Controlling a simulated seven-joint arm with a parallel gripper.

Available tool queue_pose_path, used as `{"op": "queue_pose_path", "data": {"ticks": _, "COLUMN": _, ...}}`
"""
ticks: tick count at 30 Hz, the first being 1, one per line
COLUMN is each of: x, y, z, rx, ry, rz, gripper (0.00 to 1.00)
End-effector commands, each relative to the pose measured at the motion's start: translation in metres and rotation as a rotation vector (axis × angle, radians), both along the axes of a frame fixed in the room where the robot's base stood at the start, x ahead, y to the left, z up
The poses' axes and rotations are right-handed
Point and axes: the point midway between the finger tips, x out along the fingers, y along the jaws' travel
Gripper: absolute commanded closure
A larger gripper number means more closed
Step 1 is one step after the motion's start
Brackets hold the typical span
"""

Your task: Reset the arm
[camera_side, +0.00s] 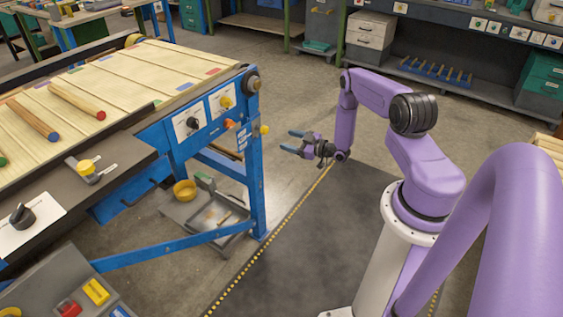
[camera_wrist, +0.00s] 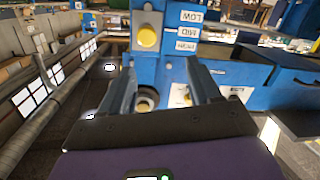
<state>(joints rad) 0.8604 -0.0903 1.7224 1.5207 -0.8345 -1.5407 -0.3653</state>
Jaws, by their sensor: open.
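My gripper (camera_side: 291,142) is open and empty in the side view. It hangs in the air to the right of the blue conveyor frame, with its blue-grey fingers pointing left towards the frame's leg. In the wrist view my gripper (camera_wrist: 160,88) shows two dark fingers spread apart with nothing held between them. Beyond the fingers is the blue frame panel (camera_wrist: 200,72) with a yellow button (camera_wrist: 148,37) and labels that read LOW, MID and HIGH upside down. A round pale fitting shows between the fingers.
The conveyor (camera_side: 130,75) carries several turned wood rods, including one with a red end (camera_side: 77,101) and one with a blue end (camera_side: 32,119). Dark floor mat (camera_side: 290,240) near my base is clear.

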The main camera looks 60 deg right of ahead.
Motion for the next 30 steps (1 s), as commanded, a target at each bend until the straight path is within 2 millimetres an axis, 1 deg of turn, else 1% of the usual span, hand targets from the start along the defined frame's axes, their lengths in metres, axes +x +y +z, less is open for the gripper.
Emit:
{"op": "queue_pose_path", "data": {"ticks": 1, "x": 0.02, "y": 0.011, "z": 0.011, "rx": -0.022, "ry": 0.038, "rz": 0.039, "gripper": 0.37}}
{"op": "queue_pose_path", "data": {"ticks": 3, "x": 0.043, "y": 0.027, "z": 0.022, "rx": -0.047, "ry": 0.106, "rz": 0.084, "gripper": 0.37}}
{"op": "queue_pose_path", "data": {"ticks": 5, "x": 0.06, "y": 0.044, "z": 0.033, "rx": -0.069, "ry": 0.164, "rz": 0.119, "gripper": 0.37}}
{"op": "queue_pose_path", "data": {"ticks": 6, "x": 0.071, "y": 0.055, "z": 0.04, "rx": -0.085, "ry": 0.201, "rz": 0.138, "gripper": 0.37}}
{"op": "queue_pose_path", "data": {"ticks": 8, "x": 0.084, "y": 0.074, "z": 0.052, "rx": -0.106, "ry": 0.255, "rz": 0.167, "gripper": 0.37}}
{"op": "queue_pose_path", "data": {"ticks": 10, "x": 0.095, "y": 0.099, "z": 0.067, "rx": -0.132, "ry": 0.316, "rz": 0.198, "gripper": 0.37}}
{"op": "queue_pose_path", "data": {"ticks": 12, "x": 0.103, "y": 0.124, "z": 0.082, "rx": -0.156, "ry": 0.376, "rz": 0.224, "gripper": 0.37}}
{"op": "queue_pose_path", "data": {"ticks": 14, "x": 0.107, "y": 0.147, "z": 0.096, "rx": -0.177, "ry": 0.424, "rz": 0.246, "gripper": 0.37}}
{"op": "queue_pose_path", "data": {"ticks": 15, "x": 0.107, "y": 0.163, "z": 0.105, "rx": -0.191, "ry": 0.456, "rz": 0.259, "gripper": 0.37}}
{"op": "queue_pose_path", "data": {"ticks": 19, "x": 0.1, "y": 0.214, "z": 0.137, "rx": -0.234, "ry": 0.554, "rz": 0.298, "gripper": 0.37}}
{"op": "queue_pose_path", "data": {"ticks": 21, "x": 0.09, "y": 0.24, "z": 0.154, "rx": -0.254, "ry": 0.604, "rz": 0.315, "gripper": 0.37}}
{"op": "queue_pose_path", "data": {"ticks": 23, "x": 0.078, "y": 0.262, "z": 0.168, "rx": -0.272, "ry": 0.648, "rz": 0.33, "gripper": 0.37}}
{"op": "queue_pose_path", "data": {"ticks": 24, "x": 0.068, "y": 0.277, "z": 0.178, "rx": -0.284, "ry": 0.676, "rz": 0.341, "gripper": 0.37}}
{"op": "queue_pose_path", "data": {"ticks": 26, "x": 0.051, "y": 0.297, "z": 0.192, "rx": -0.3, "ry": 0.72, "rz": 0.355, "gripper": 0.37}}
{"op": "queue_pose_path", "data": {"ticks": 27, "x": 0.038, "y": 0.31, "z": 0.2, "rx": -0.31, "ry": 0.749, "rz": 0.364, "gripper": 0.37}}
{"op": "queue_pose_path", "data": {"ticks": 29, "x": 0.017, "y": 0.327, "z": 0.214, "rx": -0.326, "ry": 0.789, "rz": 0.379, "gripper": 0.37}}
{"op": "queue_pose_path", "data": {"ticks": 30, "x": 0.002, "y": 0.338, "z": 0.222, "rx": -0.337, "ry": 0.819, "rz": 0.39, "gripper": 0.37}}
